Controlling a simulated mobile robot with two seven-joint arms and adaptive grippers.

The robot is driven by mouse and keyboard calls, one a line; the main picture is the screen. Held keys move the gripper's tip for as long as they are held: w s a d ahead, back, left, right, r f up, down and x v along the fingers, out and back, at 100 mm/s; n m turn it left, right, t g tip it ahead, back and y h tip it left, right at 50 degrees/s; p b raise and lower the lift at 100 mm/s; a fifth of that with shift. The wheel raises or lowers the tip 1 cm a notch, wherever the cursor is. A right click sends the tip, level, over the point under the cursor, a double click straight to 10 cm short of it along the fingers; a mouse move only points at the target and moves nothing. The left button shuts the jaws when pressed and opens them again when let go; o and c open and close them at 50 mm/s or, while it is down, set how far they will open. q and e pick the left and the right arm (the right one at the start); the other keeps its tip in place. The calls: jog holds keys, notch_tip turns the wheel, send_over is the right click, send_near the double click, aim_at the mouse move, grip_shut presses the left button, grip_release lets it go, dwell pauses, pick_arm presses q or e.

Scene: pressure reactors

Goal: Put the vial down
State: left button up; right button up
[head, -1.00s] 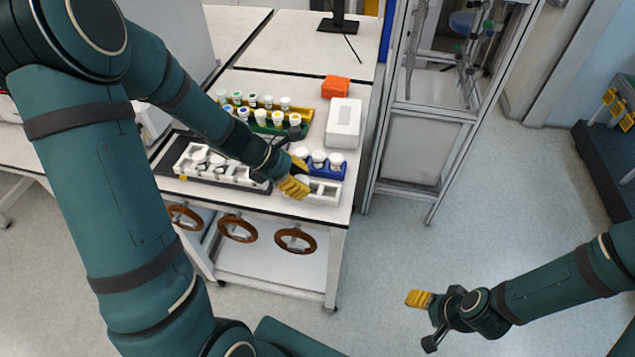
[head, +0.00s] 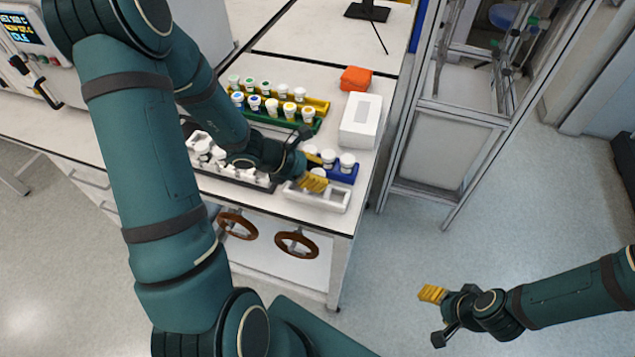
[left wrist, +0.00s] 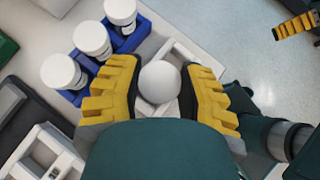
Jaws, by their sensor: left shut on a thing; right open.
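The vial shows in the left wrist view as a round white top (left wrist: 160,82), held between the yellow fingers of my left gripper (left wrist: 158,88). In the head view my left gripper (head: 313,181) is over the left part of a small white tray (head: 327,203) near the table's front edge. The tray also shows in the left wrist view (left wrist: 182,54), beneath and beyond the vial. The vial's lower part is hidden, so I cannot tell if it touches the tray. My right gripper (head: 432,294) is open and empty over the floor, away from the table.
A blue rack (head: 344,174) with white-capped vials stands just behind the tray. Behind it are a white box (head: 361,122), an orange block (head: 355,78) and a green rack (head: 285,130) of vials. A framed cabinet (head: 440,155) stands right of the table.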

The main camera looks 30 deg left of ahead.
pick_arm(q)
notch_tip(320, 180, down, 3)
jog(key=shift+r, duration=0.1)
jog(key=o, duration=0.9)
jog(key=shift+o, duration=0.2)
jog(key=p+v, duration=0.2)
jog(key=v, duration=1)
